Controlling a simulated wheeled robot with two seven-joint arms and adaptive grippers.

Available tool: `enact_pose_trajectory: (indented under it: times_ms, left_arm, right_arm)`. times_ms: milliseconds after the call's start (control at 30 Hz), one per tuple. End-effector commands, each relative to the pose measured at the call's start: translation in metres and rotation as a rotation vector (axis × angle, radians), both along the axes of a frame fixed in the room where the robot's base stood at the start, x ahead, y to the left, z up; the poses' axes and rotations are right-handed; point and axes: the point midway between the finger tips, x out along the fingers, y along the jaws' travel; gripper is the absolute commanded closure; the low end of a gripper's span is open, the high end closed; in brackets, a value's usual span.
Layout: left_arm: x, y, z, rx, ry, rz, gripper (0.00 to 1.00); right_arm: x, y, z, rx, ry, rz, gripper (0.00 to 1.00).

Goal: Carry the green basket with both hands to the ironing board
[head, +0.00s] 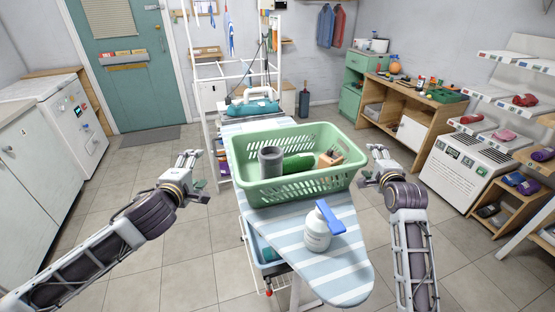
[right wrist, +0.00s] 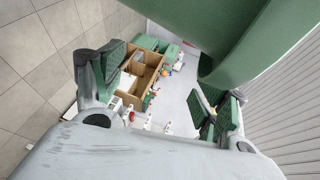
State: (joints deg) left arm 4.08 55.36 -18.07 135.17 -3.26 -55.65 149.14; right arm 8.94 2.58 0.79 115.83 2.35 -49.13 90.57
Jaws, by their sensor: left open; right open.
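The green basket (head: 285,192) sits upright on the striped ironing board (head: 280,245) in the head view. It holds a grey cylinder, a green item and a brown item. My left gripper (head: 194,172) is open and empty, left of the basket and apart from it. My right gripper (head: 376,160) is open beside the basket's right end. In the right wrist view the open fingers of the right gripper (right wrist: 165,95) show, and a large green surface, likely the basket, fills the top. Whether the right gripper touches the basket cannot be told.
A white bottle with a blue top (head: 318,232) stands on the board in front of the basket. A wooden bench (head: 415,92) stands at the right. Floor is clear at the left.

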Motion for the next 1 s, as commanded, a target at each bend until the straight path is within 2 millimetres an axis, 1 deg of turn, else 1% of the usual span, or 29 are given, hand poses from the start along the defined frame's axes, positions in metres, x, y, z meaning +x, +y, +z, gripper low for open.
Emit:
enact_pose_trajectory:
  times_ms: [800, 1000]
  left_arm:
    - [0.0, 0.0, 0.0, 0.0, 0.0, 0.0, 0.25]
    - [0.0, 0.0, 0.0, 0.0, 0.0, 0.0, 0.25]
  right_arm:
    - [-0.08, 0.0, 0.02, 0.001, 0.001, 0.0, 0.26]
    - [-0.096, 0.0, 0.024, -0.001, 0.0, -0.001, 0.26]
